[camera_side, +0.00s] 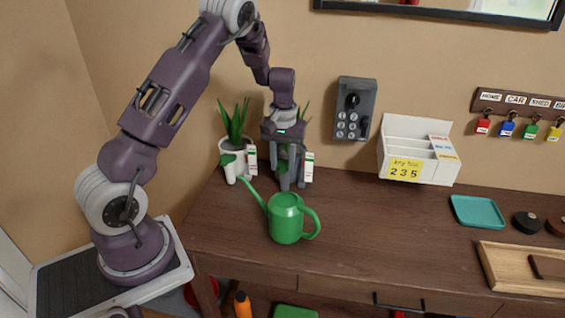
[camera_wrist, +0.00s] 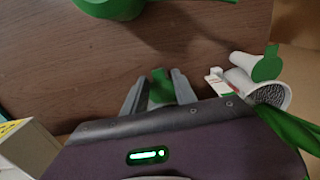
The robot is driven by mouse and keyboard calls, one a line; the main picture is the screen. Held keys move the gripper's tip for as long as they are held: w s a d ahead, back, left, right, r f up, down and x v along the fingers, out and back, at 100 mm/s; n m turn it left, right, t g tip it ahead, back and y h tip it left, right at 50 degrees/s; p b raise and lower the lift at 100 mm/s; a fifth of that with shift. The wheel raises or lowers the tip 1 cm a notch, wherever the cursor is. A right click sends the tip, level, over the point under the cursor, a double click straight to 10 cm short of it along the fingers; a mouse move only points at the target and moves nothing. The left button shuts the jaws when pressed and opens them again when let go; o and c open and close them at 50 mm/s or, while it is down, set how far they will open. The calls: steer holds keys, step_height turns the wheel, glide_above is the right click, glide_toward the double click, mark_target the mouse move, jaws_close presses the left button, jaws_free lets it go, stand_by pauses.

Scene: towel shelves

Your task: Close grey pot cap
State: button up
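My gripper (camera_wrist: 159,75) points down at the back left of the table, with its fingers parted. A green cap-like piece (camera_wrist: 160,90) shows between the fingers in the wrist view, with no clear contact on either side. In the side view my gripper (camera_side: 291,184) stands in front of a second plant (camera_side: 304,112) with a white label (camera_side: 309,167). Its grey pot is mostly hidden behind the fingers, so I cannot tell how its cap sits.
A green watering can (camera_side: 285,220) stands in front of my gripper. A white organizer (camera_side: 416,150) stands to the right, and a grey key box (camera_side: 354,108) hangs on the wall. A teal tray (camera_side: 478,212) and wooden tray (camera_side: 515,275) lie farther right. The middle of the table is clear.

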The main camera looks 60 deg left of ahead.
mark_target(284, 171)
steer(key=shift+d+f, duration=0.1)
steer(key=shift+d, duration=0.1)
stand_by(0.3)
step_height(284, 171, up, 7)
steer(key=shift+r, duration=0.1)
steer(key=s+d+r+m+t, duration=0.2)
steer(key=s+d+r, duration=0.4)
steer(key=d+r, duration=0.15)
steer(key=s+d+r+m+t, duration=0.1)
steer(key=s+d+r+m, duration=0.2)
steer(key=s+d+r, duration=0.35)
steer(key=s+d+r+m+t, duration=0.1)
steer(key=s+d+m, duration=0.1)
steer(key=s, duration=0.4)
steer(key=s+d+r+m+t, duration=0.1)
steer(key=s+d+m, duration=0.1)
steer(key=s+d, duration=0.2)
steer(key=s, duration=0.3)
steer(key=shift+s+t, duration=0.2)
steer(key=shift+t, duration=0.1)
